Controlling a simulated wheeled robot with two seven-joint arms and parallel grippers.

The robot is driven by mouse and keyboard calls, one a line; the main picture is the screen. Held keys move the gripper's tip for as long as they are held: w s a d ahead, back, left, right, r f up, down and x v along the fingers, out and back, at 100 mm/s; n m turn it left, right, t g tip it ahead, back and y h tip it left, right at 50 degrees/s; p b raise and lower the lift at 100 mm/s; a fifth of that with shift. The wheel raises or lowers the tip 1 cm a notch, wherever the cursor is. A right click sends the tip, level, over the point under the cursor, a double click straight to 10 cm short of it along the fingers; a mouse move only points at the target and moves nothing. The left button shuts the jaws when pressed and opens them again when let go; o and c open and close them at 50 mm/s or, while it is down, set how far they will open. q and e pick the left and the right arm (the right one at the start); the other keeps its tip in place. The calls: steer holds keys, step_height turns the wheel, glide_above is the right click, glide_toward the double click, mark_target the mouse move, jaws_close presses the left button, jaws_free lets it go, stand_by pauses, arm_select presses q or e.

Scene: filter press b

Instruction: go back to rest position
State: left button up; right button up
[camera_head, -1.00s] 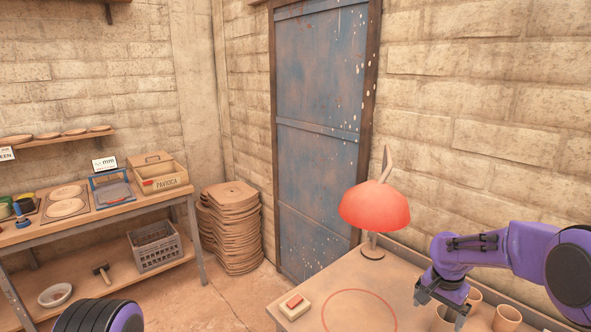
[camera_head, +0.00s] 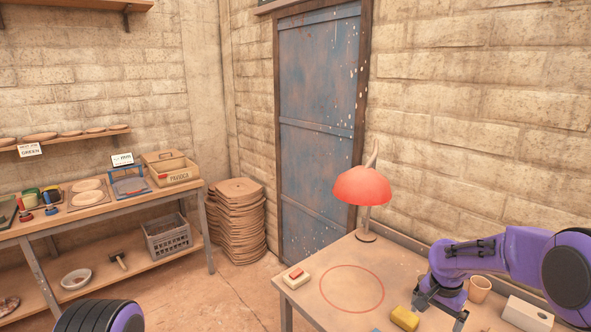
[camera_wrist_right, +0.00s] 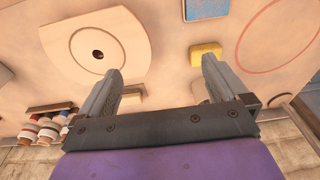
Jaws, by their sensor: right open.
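My right gripper (camera_head: 440,306) is over the right-hand table (camera_head: 318,294) in the head view, at the end of my purple arm. In the right wrist view my right gripper (camera_wrist_right: 161,76) has its two fingers wide apart with nothing between them. A yellow block (camera_head: 404,318) lies on the table just left of it; it also shows in the wrist view (camera_wrist_right: 206,54). A round plate with a dark centre hole (camera_wrist_right: 98,53) lies below in the wrist view. My left gripper is out of view; only a part of my left arm shows at bottom left.
A red lamp (camera_head: 362,186) and a red-and-white switch (camera_head: 296,276) stand on the table near a drawn red circle (camera_head: 352,289). A cup (camera_head: 479,290) and a pale box (camera_head: 528,314) are by my right arm.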

steer(key=s+a+f+n+t, duration=0.1)
steer(key=s+a+f, duration=0.2)
steer(key=s+f, duration=0.65)
steer(key=s+a+f, duration=0.4)
steer(key=s+f, duration=0.3)
steer(key=f, duration=0.5)
steer(key=s+d+n+t+h, duration=0.1)
steer(key=s+d+n+h, duration=0.1)
steer(key=s, duration=1.8)
arm_select(q)
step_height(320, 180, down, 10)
steer(key=b, duration=1)
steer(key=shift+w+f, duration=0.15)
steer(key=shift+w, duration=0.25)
arm_select(e)
step_height(320, 180, down, 10)
steer(key=shift+w+f, duration=0.15)
steer(key=shift+f, duration=0.05)
steer(key=shift+d, duration=0.1)
